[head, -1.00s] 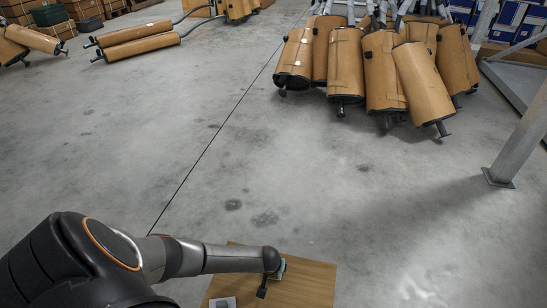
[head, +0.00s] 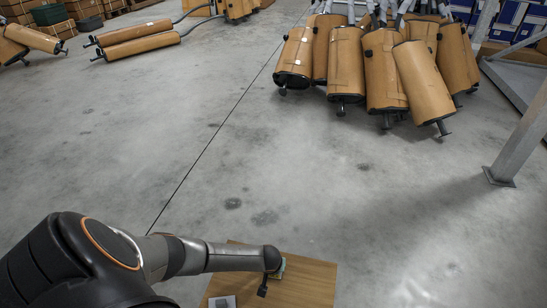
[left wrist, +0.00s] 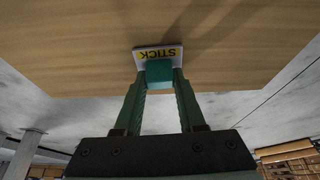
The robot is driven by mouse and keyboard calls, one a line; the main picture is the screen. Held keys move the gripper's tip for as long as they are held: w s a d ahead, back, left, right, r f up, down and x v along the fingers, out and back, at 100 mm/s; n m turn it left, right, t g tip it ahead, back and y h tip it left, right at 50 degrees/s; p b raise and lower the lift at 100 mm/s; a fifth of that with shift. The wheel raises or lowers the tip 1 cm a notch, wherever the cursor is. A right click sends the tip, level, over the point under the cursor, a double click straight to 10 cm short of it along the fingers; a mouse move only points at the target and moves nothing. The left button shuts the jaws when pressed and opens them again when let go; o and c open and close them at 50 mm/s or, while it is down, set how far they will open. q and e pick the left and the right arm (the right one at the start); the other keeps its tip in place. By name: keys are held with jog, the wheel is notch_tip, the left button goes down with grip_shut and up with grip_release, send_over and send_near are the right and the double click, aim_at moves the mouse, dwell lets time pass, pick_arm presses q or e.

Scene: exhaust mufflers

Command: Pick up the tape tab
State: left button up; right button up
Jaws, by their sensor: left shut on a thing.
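The tape tab (left wrist: 158,53) shows in the left wrist view as a flat light plate with yellow and dark "STICK" lettering and a teal block (left wrist: 159,73) on its near side. My left gripper (left wrist: 160,78) has its two green fingers closed on the teal block, one on each side. The plate is over the wooden tabletop (left wrist: 70,55); I cannot tell whether it touches the wood. In the head view my left gripper (head: 264,286) is over the wooden top, mostly hidden by my arm. My right gripper is not in view.
A small grey-white item (head: 222,302) lies at the tabletop's (head: 308,285) near left part. Brown mufflers (head: 375,70) stand at the back right, near a metal post (head: 518,140). More mufflers (head: 140,47) lie at the back left.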

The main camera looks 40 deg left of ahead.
pick_arm(q)
grip_shut()
